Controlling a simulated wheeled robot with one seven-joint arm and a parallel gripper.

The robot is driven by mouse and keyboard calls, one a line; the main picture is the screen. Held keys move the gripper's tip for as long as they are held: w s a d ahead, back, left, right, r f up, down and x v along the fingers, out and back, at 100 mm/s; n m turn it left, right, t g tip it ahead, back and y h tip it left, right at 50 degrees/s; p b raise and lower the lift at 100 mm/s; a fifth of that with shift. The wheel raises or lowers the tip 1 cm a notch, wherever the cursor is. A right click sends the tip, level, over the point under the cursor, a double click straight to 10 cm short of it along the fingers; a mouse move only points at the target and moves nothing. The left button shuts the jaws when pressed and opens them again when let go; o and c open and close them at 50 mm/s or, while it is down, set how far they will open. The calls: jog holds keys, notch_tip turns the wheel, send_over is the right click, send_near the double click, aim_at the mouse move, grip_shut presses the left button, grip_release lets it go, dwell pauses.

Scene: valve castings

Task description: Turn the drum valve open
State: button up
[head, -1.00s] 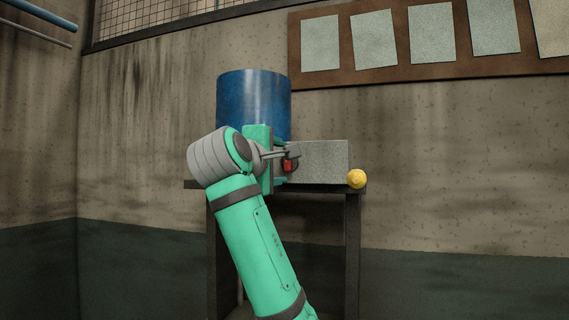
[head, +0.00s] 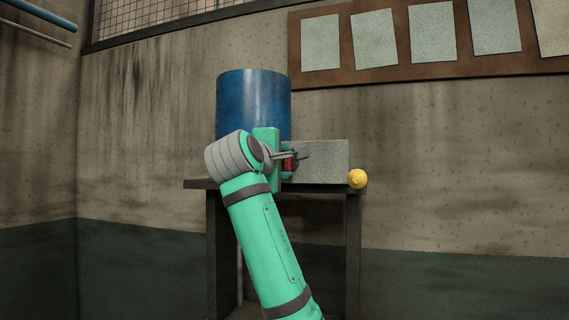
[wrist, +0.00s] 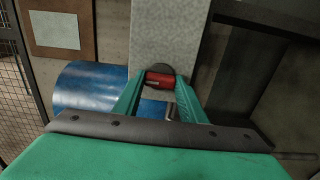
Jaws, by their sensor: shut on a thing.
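The blue drum (head: 253,100) stands on a dark table, and it also shows at the left in the wrist view (wrist: 88,85). The red valve handle (head: 290,164) is in front of the grey block beside the drum. In the wrist view the red handle (wrist: 160,80) lies between the fingertips of my gripper (wrist: 158,88). My gripper is shut on it. In the head view my gripper (head: 287,163) is partly hidden by my wrist. The valve body behind the handle is mostly hidden.
The grey block (head: 325,160) stands on the table (head: 200,184) right of the drum. A yellow ball-like thing (head: 357,179) sits at the table's right end. A brown board with pale sheets (head: 430,72) hangs on the wall behind.

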jog(key=m, duration=0.4)
jog(key=shift+a+f+m, duration=0.1)
jog(key=shift+m, duration=0.3)
jog(key=m, duration=0.4)
jog(key=shift+m, duration=0.3)
jog(key=m, duration=0.5)
jog(key=shift+m, duration=1.8)
jog(key=shift+a, duration=0.1)
